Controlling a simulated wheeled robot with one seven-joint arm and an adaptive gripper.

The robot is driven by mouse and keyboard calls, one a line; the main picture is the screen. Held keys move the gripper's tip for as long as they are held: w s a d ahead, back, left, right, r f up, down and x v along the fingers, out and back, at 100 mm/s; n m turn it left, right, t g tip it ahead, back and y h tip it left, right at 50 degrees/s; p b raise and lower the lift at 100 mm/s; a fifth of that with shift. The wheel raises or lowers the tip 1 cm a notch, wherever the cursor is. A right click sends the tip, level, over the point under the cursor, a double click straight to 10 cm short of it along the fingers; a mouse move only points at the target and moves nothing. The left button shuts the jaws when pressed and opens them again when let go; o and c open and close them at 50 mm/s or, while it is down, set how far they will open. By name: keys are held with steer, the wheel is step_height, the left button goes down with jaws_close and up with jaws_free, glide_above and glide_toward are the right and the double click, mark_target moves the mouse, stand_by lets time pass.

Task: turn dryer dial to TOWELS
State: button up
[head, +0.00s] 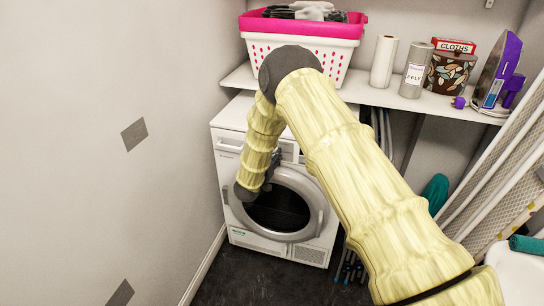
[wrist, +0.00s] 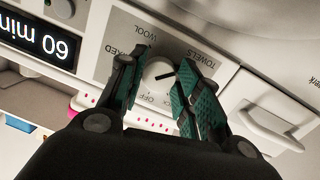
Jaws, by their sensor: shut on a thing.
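The white dryer (head: 235,150) stands under the shelf in the head view, its round door (head: 318,200) closed. In the wrist view the panel is upside down. The round white dial (wrist: 157,76) sits between the two teal-padded fingers of my gripper (wrist: 160,70), which is shut on it. A short black mark on the dial slants to the right, towards the side where the TOWELS label (wrist: 204,60) is printed. WOOL, OFF and a partly covered label also surround the dial. My arm hides the dial in the head view.
The display (wrist: 40,40) reads 60 min. A panel handle (wrist: 268,130) lies right of my fingers in the wrist view. A pink and white basket (head: 300,45) and an iron (head: 497,75) stand on the shelf (head: 420,103). A wall borders the dryer on the left.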

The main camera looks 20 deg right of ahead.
steer(key=shift+f, duration=0.15)
stand_by(0.4)
steer(key=o, duration=1)
steer(key=v, duration=1.2)
